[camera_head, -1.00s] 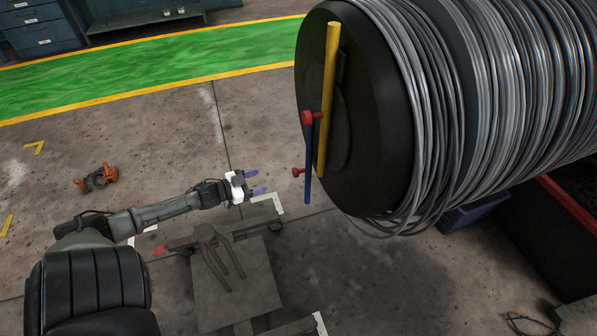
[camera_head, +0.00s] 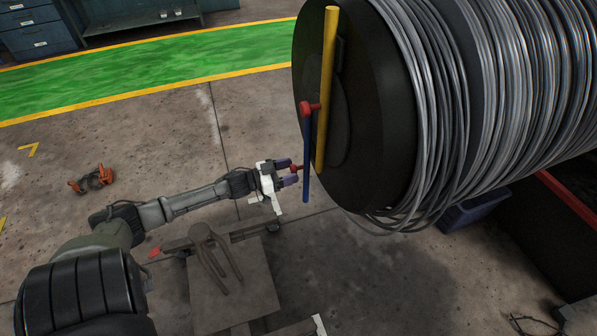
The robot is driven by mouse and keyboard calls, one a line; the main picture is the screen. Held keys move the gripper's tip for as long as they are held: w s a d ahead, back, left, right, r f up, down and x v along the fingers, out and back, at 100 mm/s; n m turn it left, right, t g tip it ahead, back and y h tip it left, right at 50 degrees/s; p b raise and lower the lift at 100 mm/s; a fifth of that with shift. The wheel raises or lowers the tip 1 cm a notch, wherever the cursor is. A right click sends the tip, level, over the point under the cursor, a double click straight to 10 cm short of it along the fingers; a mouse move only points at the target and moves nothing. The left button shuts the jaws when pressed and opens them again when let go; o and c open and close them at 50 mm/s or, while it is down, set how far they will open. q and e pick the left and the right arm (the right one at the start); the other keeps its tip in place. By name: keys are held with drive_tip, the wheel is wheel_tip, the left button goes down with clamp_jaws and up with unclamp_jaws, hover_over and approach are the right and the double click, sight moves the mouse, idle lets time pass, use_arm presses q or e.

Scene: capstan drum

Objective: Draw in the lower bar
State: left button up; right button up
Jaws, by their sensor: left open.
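A large black drum (camera_head: 375,100) wound with grey cable fills the upper right. On its end face are a yellow bar (camera_head: 327,85) and a shorter blue bar (camera_head: 307,160), the lower of the two. A red knob (camera_head: 309,107) sits near the blue bar's top. A second red knob (camera_head: 296,168) sticks out to the left lower down on the blue bar. My left gripper (camera_head: 289,173) is open, its purple fingertips at the lower red knob, which appears between or just beside them. Exact contact cannot be told.
A grey cart-like stand (camera_head: 230,285) with a tool-shaped piece on top is below my left arm. An orange item (camera_head: 92,179) lies on the floor at left. A blue bin (camera_head: 475,212) is under the drum.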

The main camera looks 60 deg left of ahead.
sight(299, 168)
use_arm(q)
drive_tip(key=shift+b+x, duration=0.4)
drive_tip(key=shift+x, duration=1.35)
clamp_jaws()
